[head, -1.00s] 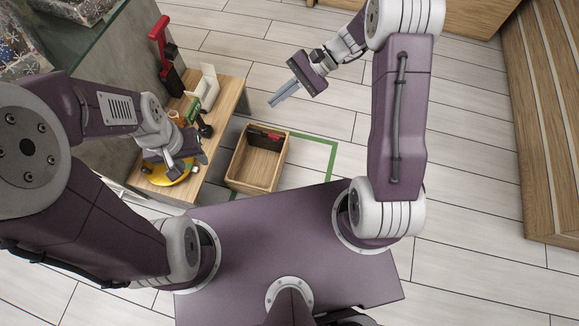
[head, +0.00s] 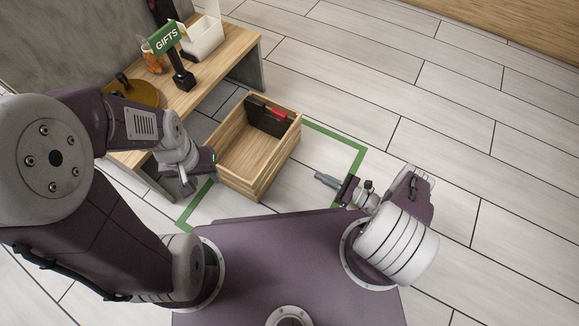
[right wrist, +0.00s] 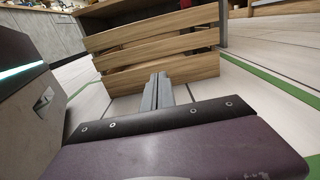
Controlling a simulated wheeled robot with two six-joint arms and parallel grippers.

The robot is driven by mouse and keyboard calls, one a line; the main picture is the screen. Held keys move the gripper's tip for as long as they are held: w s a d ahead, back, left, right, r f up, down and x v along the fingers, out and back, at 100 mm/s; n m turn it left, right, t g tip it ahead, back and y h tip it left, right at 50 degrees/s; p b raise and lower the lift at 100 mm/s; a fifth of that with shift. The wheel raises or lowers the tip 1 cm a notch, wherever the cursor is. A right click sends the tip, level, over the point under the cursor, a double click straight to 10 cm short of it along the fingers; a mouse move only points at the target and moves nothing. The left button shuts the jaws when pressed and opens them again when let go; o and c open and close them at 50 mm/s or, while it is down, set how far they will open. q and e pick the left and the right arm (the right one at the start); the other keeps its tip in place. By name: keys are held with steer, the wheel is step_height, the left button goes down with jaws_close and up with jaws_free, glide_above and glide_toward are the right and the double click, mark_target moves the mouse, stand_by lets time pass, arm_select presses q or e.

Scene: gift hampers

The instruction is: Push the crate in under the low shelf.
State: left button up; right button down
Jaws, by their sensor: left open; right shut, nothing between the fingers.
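The wooden slatted crate (head: 278,166) stands on the floor just right of the low shelf (head: 219,62) in the head view, apart from it and not underneath. The shelf is a wooden board on grey legs, with a gap below. My right gripper (head: 322,178) is shut and empty, low beside the crate's right side and pointing at it. In the right wrist view its closed fingers (right wrist: 157,85) point at the crate's slats (right wrist: 150,62); I cannot tell whether they touch. My left gripper (head: 188,183) is open and empty, left of the crate's near end.
A dark object (head: 266,116) and a red one (head: 277,114) are in the crate's far end. Green tape (head: 350,160) marks the floor around it. A GIFTS sign (head: 167,39), white box (head: 202,40) and yellow round item (head: 136,92) stand on the shelf. The floor to the right is clear.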

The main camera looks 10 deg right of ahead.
steer(key=b, duration=0.5)
glide_toward(282, 156)
steer(key=x, duration=0.5)
steer(key=shift+a+f, duration=0.2)
steer(key=shift+a, duration=0.05)
steer(key=shift+w+a+r, duration=0.15)
steer(key=shift+w+a, duration=0.3)
steer(key=shift+a, duration=0.1)
